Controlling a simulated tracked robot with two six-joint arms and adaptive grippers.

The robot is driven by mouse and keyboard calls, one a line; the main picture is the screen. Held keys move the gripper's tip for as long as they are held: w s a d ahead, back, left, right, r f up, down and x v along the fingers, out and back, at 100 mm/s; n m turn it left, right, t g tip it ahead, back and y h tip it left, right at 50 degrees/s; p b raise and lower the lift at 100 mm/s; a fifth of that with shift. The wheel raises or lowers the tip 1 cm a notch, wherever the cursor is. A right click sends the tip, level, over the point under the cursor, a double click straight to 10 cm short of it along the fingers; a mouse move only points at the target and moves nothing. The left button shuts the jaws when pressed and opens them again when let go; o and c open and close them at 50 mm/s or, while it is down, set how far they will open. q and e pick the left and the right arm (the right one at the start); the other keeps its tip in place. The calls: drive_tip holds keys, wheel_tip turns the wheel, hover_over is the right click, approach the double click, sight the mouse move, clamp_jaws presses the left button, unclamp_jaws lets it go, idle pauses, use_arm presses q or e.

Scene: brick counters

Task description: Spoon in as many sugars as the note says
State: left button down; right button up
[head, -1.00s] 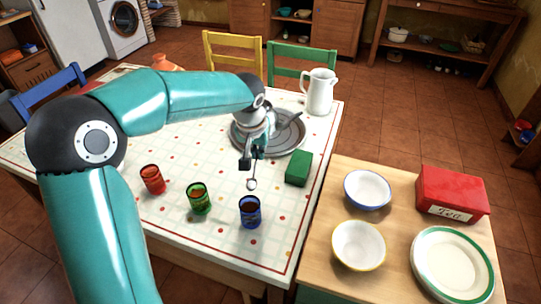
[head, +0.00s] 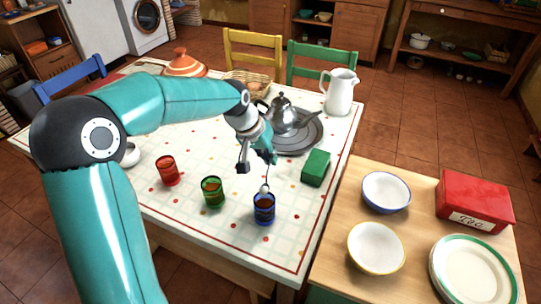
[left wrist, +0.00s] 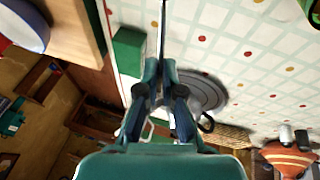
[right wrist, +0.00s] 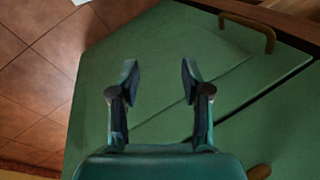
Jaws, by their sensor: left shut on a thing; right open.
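My left gripper (head: 258,164) is shut on a spoon, whose thin handle (left wrist: 163,28) shows in the left wrist view. The spoon's bowl (head: 264,188) looks whitish and hangs at the rim of the blue glass (head: 264,211); whether it is above or inside the rim I cannot tell. A green glass (head: 213,193) and a red glass (head: 168,171) with dark drink stand to the left. A white round pot (head: 131,155), partly hidden by my left arm, stands behind the red glass. My right gripper (right wrist: 160,80) is open and empty before a green panel. I see no readable note.
A green box (head: 316,168) stands right of the blue glass. A metal teapot (head: 283,117) stands on a grey tray (head: 300,143), with a white jug (head: 339,92) behind. The side counter holds bowls (head: 386,192), plates (head: 472,270) and a red tea tin (head: 474,196).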

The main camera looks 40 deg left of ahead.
use_arm(q)
drive_tip(key=shift+s+a+f+m+t+h+b, duration=0.1)
drive_tip(key=shift+a+f+m+t+h+b, duration=0.3)
drive_tip(key=shift+h+b, duration=1.65)
drive_tip(key=shift+w+a+f+m+t+h+b, duration=0.2)
drive_tip(key=shift+m+t+h+b, duration=0.25)
drive_tip(key=shift+h+b, duration=1.65)
drive_tip(key=shift+s+a+f+m+t+h+b, duration=0.25)
drive_tip(key=shift+a+m+t+h+b, duration=0.15)
drive_tip(key=shift+h+b, duration=1.65)
